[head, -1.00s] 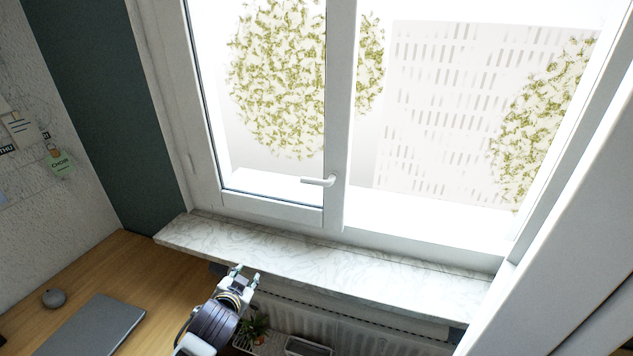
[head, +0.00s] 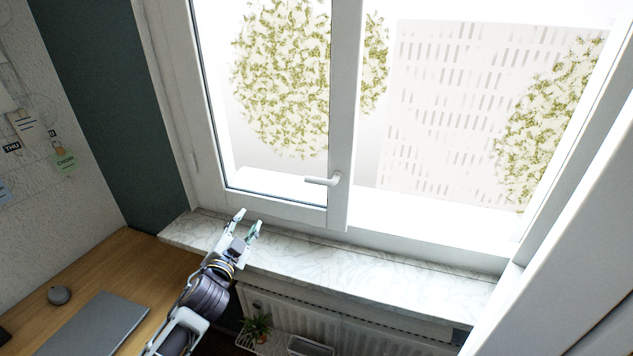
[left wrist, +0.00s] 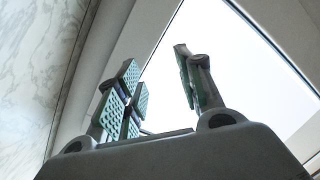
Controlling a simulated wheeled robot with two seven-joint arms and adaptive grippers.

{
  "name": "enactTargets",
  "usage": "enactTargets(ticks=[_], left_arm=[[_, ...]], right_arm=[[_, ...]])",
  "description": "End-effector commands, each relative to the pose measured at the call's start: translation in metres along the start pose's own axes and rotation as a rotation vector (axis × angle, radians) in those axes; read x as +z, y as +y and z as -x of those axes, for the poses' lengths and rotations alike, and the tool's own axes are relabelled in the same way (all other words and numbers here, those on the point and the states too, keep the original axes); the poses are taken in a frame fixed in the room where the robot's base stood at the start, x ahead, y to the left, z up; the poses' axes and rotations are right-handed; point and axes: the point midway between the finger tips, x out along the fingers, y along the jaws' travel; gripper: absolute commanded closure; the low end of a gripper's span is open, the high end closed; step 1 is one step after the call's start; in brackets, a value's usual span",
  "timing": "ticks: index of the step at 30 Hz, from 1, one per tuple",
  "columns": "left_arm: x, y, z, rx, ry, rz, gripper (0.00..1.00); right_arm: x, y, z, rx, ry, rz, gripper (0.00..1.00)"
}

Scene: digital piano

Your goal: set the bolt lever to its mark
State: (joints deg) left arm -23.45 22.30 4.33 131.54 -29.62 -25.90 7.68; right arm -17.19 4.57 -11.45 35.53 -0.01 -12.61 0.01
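The bolt lever, a small white window handle (head: 323,181), sits on the right stile of the window sash and points left, close to horizontal. No separate mark is clear to me in these frames. My left gripper (head: 250,220) is open and empty, over the marble sill, below and to the left of the handle and apart from it. In the left wrist view its two fingers (left wrist: 160,95) stand spread, with the bright pane and white frame beyond them. The handle does not show in that view. My right gripper is not in view.
The marble sill (head: 370,277) is bare. A radiator (head: 375,335) and a small plant (head: 257,327) are below it. A wooden desk with a grey laptop (head: 95,328) and a round grey object (head: 60,295) is at lower left. A white panel stands at right.

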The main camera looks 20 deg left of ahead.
Motion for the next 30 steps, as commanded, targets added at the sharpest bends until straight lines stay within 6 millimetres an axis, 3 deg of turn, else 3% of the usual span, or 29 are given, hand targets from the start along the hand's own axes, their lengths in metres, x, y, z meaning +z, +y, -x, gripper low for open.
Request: enactTargets(ticks=[6,15,24,30], left_arm=[[-0.038,-0.023,-0.01,-0.033,0.202,-0.123,0.63],[-0.085,-0.038,-0.011,-0.03,0.466,-0.307,0.63],[-0.118,-0.035,-0.001,0.029,0.705,-0.507,0.63],[-0.128,-0.028,0.008,0.098,0.842,-0.647,0.63]], right_arm=[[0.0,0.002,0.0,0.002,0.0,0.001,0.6],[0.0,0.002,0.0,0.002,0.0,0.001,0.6],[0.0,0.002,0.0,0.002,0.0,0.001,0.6],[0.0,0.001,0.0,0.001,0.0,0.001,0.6]])
